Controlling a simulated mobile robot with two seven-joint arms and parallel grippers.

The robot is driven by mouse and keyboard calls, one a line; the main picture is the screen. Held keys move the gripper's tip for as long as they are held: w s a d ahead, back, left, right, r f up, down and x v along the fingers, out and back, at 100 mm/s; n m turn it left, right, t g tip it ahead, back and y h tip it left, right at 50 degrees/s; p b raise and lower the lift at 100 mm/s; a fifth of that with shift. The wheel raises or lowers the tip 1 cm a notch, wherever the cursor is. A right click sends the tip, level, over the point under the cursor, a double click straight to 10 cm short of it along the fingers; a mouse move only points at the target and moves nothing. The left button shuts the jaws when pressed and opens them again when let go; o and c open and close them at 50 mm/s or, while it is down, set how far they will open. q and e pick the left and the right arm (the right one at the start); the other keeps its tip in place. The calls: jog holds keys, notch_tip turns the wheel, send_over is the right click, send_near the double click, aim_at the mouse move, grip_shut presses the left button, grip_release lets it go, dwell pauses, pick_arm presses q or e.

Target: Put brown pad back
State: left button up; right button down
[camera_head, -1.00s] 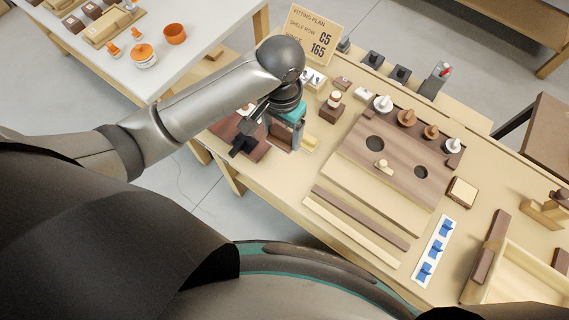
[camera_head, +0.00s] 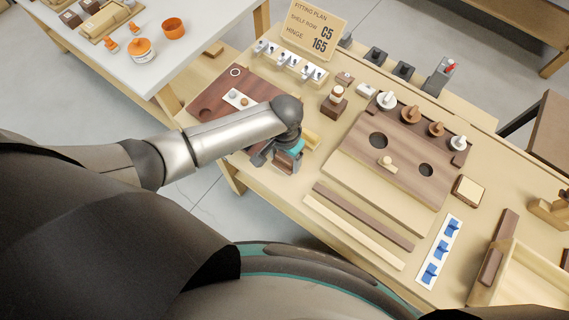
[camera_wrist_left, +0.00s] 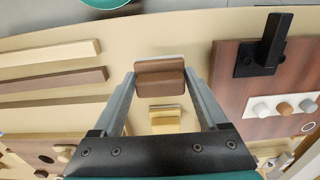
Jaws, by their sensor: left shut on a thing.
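My left gripper (camera_head: 289,158) is shut on a brown block-like piece (camera_wrist_left: 160,78) above the near left edge of the bench. In the left wrist view the piece sits between the two fingertips; I cannot tell if it is the brown pad. A dark brown board (camera_head: 215,100) lies at the bench's left end. On it is a white strip (camera_head: 238,99) with small round pads; in the left wrist view these look grey, brown (camera_wrist_left: 284,108) and white. My right gripper is not in view.
A yellow block (camera_wrist_left: 165,118) lies close beside the held piece. A black handle (camera_wrist_left: 262,50) stands on the dark board. Several silver fittings (camera_head: 290,63) stand behind. The brown pegged board (camera_head: 400,155) and two wooden strips (camera_head: 362,217) lie to the right.

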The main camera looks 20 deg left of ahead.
aim_at(284, 165)
pick_arm(q)
jog(key=shift+f+b, duration=0.5)
jog(key=shift+f, duration=1.3)
jog(key=shift+f, duration=0.15)
jog(key=o, duration=1.6)
notch_tip(284, 165, up, 11)
jog(key=p, duration=0.3)
jog(key=shift+r, duration=0.7)
jog(key=shift+s+d, duration=0.1)
